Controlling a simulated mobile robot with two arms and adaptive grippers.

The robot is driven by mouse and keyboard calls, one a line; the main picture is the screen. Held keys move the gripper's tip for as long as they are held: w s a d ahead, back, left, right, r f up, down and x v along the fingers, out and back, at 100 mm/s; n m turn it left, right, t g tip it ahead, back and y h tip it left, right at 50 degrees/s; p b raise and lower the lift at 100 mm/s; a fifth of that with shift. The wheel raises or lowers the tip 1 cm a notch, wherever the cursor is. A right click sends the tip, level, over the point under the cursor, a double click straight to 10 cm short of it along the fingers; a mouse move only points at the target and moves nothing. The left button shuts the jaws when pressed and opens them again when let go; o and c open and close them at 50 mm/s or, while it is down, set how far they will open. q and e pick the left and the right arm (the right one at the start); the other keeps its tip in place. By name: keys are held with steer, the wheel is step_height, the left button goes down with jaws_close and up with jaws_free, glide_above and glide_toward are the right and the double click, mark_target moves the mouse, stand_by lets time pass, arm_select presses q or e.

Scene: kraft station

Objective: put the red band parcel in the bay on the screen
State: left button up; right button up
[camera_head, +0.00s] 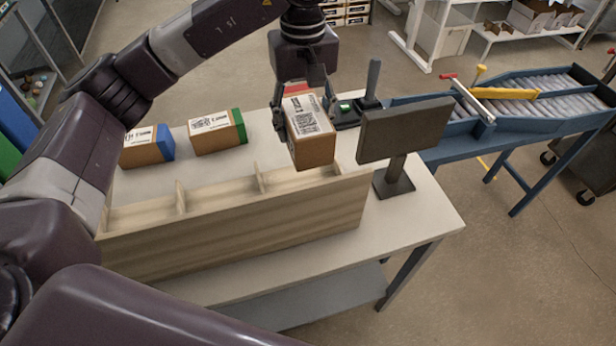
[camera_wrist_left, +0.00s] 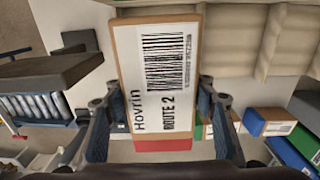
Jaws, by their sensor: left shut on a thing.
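The red band parcel (camera_head: 310,140) is a brown box with a white label and a red band at its far end. My left gripper (camera_head: 304,104) is shut on it, with a finger on each side. My right gripper is out of view.
A blue-banded parcel (camera_head: 147,147) and a green-banded parcel (camera_head: 217,133) lie on the table (camera_head: 425,215) behind the rack. A small dark device (camera_head: 345,112) stands behind the screen. A blue roller conveyor (camera_head: 540,100) is at the right.

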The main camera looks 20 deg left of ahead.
arm_select(q)
steer(key=f+p, duration=0.3)
steer(key=f, duration=1)
steer(key=shift+s, duration=0.2)
steer(key=shift+f+p, duration=0.25)
steer(key=shift+p, duration=0.05)
steer(key=shift+f, duration=0.3)
step_height(320, 180, down, 3)
steer(key=shift+f+p, duration=0.2)
steer(key=shift+p, duration=0.45)
steer(key=shift+f, duration=0.25)
steer(key=o, duration=1.6)
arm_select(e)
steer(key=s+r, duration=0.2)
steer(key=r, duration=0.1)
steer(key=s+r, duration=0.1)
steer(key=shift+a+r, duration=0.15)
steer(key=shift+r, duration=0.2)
